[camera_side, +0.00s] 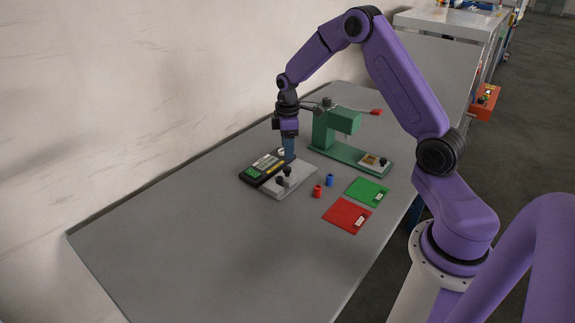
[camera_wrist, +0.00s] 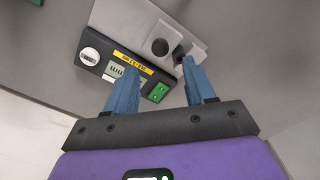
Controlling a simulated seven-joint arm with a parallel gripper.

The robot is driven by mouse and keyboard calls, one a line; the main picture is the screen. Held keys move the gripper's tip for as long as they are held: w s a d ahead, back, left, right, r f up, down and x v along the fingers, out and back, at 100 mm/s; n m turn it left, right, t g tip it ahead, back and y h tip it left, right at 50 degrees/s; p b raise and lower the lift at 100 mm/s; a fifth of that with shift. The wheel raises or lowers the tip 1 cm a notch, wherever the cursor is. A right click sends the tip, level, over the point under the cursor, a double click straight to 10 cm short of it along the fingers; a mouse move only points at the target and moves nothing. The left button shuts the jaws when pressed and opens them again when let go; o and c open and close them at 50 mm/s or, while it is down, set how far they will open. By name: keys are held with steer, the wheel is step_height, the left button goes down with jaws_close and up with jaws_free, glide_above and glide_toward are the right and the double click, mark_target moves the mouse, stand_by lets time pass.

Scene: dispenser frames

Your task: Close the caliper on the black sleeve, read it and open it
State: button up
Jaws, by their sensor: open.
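My gripper (camera_side: 289,153) points down just above the back end of the gauge, its blue fingers apart with nothing between them. In the wrist view my gripper (camera_wrist: 156,68) has one finger at either side of the gauge. The gauge has a black readout unit (camera_side: 258,172) with a yellow strip, a display and a green patch, beside a grey plate (camera_side: 300,183). The readout also shows in the wrist view (camera_wrist: 103,58); its digits are too small to read surely. A black cylinder, apparently the black sleeve (camera_wrist: 160,47), stands on the plate, with another small dark part (camera_wrist: 179,53) near the right finger.
A red sleeve (camera_side: 317,191) and a blue sleeve (camera_side: 330,180) stand right of the plate. A green press (camera_side: 345,122) stands behind. A green card (camera_side: 372,189) and a red card (camera_side: 342,217) lie at the right. The table's front left is clear.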

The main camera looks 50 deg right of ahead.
mark_target(288, 168)
step_height(288, 168, down, 8)
steer(key=shift+r, duration=0.25)
